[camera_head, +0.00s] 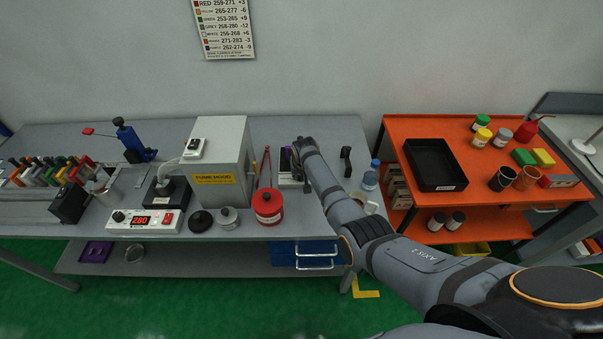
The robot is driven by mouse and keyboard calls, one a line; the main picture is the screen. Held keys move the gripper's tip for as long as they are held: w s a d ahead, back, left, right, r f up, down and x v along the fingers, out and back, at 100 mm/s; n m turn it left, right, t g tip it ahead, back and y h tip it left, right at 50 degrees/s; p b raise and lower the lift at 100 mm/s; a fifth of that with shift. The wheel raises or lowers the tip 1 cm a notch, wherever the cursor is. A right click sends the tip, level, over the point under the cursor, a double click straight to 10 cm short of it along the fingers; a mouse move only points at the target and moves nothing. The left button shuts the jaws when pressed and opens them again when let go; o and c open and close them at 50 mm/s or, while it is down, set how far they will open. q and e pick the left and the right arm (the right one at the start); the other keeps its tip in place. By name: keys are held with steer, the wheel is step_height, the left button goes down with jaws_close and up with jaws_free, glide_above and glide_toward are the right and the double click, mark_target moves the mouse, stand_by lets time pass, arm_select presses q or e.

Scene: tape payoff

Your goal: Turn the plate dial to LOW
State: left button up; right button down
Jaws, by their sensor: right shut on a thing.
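My right gripper (298,168) reaches down at the back middle of the grey bench, over a small white unit (287,183). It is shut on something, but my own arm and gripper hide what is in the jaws. A dark purple thing (286,153) shows just left of the gripper. No dial face or LOW mark is readable on the white unit. Another white control box (145,221) at the bench's front left has a black knob (118,216) and a red display that seems to read 280. My left gripper is not in view.
A red round can (267,207) and red-handled pliers (265,168) lie left of the gripper. A grey fume box (220,165) stands further left. A blue-capped bottle (371,176) is close to my forearm's right. An orange cart (480,215) holds a black tray (434,187).

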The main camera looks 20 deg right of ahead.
steer(key=shift+a+f+m+h+b, duration=0.1)
steer(key=shift+m+h+b, duration=0.2)
steer(key=shift+m, duration=0.6)
steer(key=m+h+b, duration=0.1)
steer(key=m+b, duration=0.1)
steer(key=shift+w+f+m+g, duration=0.1)
steer(key=shift+m+g, duration=0.2)
steer(key=shift+m, duration=0.1)
steer(key=m+h+b, duration=0.1)
steer(key=m+b, duration=0.2)
steer(key=shift+a+g, duration=0.1)
steer(key=shift+g, duration=0.3)
steer(key=shift+m+g+h+b, duration=0.3)
steer(key=shift+m+b, duration=0.9)
steer(key=shift+b, duration=0.35)
steer(key=shift+r, duration=0.2)
steer(key=c, duration=1.4)
jaws_free()
steer(key=shift+c, duration=0.2)
